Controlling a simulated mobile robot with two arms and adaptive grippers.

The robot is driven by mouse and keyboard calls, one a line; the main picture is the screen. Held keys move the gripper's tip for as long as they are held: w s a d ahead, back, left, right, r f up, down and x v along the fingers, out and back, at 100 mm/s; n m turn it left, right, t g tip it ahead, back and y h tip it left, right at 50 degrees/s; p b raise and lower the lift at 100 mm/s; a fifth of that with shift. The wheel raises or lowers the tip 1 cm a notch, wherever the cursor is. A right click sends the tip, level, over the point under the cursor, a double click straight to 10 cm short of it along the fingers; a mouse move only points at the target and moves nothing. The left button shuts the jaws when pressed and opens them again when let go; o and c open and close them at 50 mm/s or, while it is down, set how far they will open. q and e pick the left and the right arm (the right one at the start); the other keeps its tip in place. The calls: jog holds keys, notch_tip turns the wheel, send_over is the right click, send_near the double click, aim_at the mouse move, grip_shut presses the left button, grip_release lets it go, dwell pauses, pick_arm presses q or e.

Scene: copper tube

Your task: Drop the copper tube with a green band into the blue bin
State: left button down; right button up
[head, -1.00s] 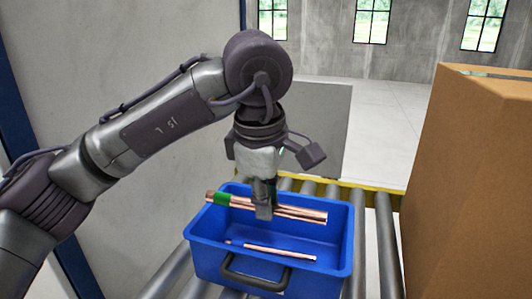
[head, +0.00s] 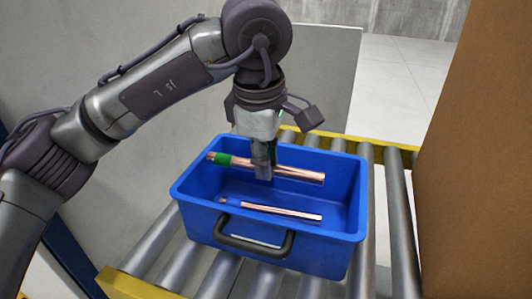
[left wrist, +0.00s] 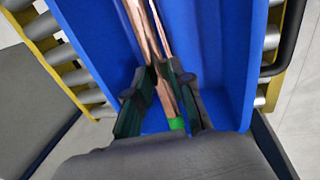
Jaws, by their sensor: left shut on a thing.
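The copper tube with a green band (head: 298,174) is held by my left gripper (head: 263,172), which is shut on it near its middle. The green band shows left of the fingers. The tube hangs roughly level over the blue bin (head: 205,222), near its back wall; I cannot tell exactly how far its left end is below the rim. In the left wrist view, the fingers (left wrist: 162,98) flank the tube, with the green band (left wrist: 177,124) near the bottom. My right gripper is not in view.
Another copper tube (head: 270,210) lies inside the bin. The bin, with a dark handle (head: 254,240) in front, stands on a roller conveyor (head: 385,230) with yellow edges. A large cardboard box (head: 480,150) stands at the right. A grey panel (head: 325,80) is behind.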

pick_arm(q)
jog(key=shift+s, duration=0.2)
jog(key=c, duration=1.4)
grip_release()
jog(key=shift+c, duration=0.2)
jog(key=o, duration=0.5)
jog(key=shift+r, duration=0.15)
notch_tip(320, 180, up, 12)
jog(key=s, duration=0.2)
jog(key=shift+a+f, duration=0.25)
jog(key=shift+a, duration=0.1)
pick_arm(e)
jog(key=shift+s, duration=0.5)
pick_arm(q)
jog(key=shift+s, duration=0.1)
